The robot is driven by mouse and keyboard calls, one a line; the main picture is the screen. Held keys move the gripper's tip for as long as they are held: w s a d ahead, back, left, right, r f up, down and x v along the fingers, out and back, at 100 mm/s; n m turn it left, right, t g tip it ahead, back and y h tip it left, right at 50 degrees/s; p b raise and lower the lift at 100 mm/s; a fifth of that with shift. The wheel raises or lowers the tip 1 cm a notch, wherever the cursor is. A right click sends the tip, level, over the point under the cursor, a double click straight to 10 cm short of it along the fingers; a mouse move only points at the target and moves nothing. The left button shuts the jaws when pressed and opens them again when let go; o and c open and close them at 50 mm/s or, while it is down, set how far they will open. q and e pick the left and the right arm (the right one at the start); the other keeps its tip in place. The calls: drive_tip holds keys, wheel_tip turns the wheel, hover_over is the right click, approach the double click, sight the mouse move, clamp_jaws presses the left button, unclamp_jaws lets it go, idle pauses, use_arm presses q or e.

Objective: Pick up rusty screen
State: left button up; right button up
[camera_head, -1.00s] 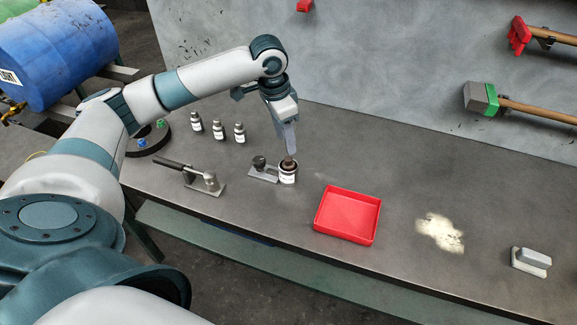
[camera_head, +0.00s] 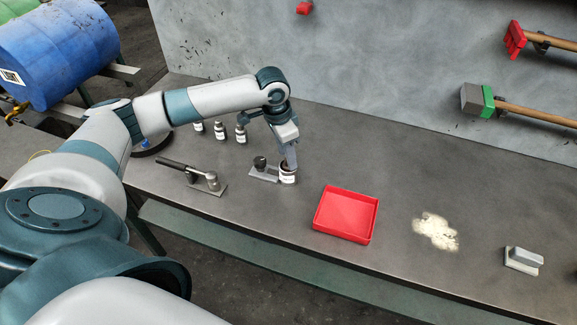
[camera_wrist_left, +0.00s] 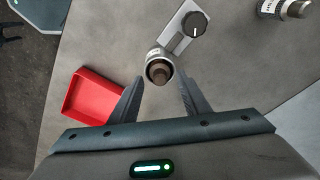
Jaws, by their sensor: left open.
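My left gripper (camera_head: 289,163) points down at the jar's top and hides the brown piece in the head view. In the left wrist view its two fingers (camera_wrist_left: 160,84) are open, one on each side of the brown piece. Contact cannot be told. My right gripper is out of view.
A red tray (camera_head: 346,214) lies to the right of the jar, empty. A pale patch (camera_head: 435,232) and a grey block (camera_head: 524,258) lie farther right. Bench between is clear.

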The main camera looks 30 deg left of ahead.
use_arm(q)
drive_tip(key=shift+w+f, duration=0.1)
drive_tip(key=shift+f, duration=0.7)
drive_tip(key=shift+c, duration=0.6)
drive_tip(key=shift+d, duration=0.1)
clamp_jaws()
